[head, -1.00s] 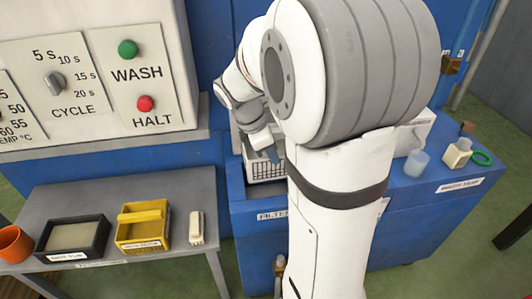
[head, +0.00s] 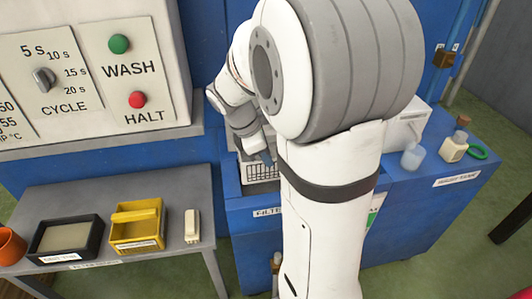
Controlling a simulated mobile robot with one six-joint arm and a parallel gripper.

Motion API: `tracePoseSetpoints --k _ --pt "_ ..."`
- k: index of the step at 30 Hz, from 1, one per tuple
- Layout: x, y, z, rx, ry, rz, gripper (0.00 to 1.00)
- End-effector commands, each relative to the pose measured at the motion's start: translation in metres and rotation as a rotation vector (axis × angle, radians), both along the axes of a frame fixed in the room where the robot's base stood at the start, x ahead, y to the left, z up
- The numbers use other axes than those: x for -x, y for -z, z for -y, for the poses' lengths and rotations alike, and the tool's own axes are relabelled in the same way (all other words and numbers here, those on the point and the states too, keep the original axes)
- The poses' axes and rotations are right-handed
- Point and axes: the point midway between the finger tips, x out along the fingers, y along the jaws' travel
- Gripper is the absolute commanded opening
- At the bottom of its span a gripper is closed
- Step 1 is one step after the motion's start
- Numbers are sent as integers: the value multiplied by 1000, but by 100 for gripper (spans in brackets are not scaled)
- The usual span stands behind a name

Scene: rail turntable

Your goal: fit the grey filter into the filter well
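The grey filter (head: 260,174) shows as a pale, basket-like block with a dark grid on its front face. It is at the recess in the blue cabinet, above the label that begins "FILTER". My gripper (head: 265,156) points down at the top of the filter and appears shut on it; my arm hides part of both. The filter well (head: 233,180) is the dark recess around the filter, and only its left part shows. I cannot tell how deep the filter sits in it.
A grey side table (head: 90,195) at left holds an orange cup (head: 10,246), a black tray (head: 66,238), a yellow box (head: 137,226) and a small white block (head: 192,226). A control panel (head: 85,70) stands behind. Small containers and a green ring (head: 477,152) are at right.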

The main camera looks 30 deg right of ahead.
Motion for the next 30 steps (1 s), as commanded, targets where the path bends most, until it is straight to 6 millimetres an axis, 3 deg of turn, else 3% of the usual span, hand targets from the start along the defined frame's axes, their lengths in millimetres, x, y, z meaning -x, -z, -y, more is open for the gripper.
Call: tracePoseSetpoints --k 9,30 --pt "0 28 0 0 -2 0 0" --pt "-1 30 0 0 -3 1 0"
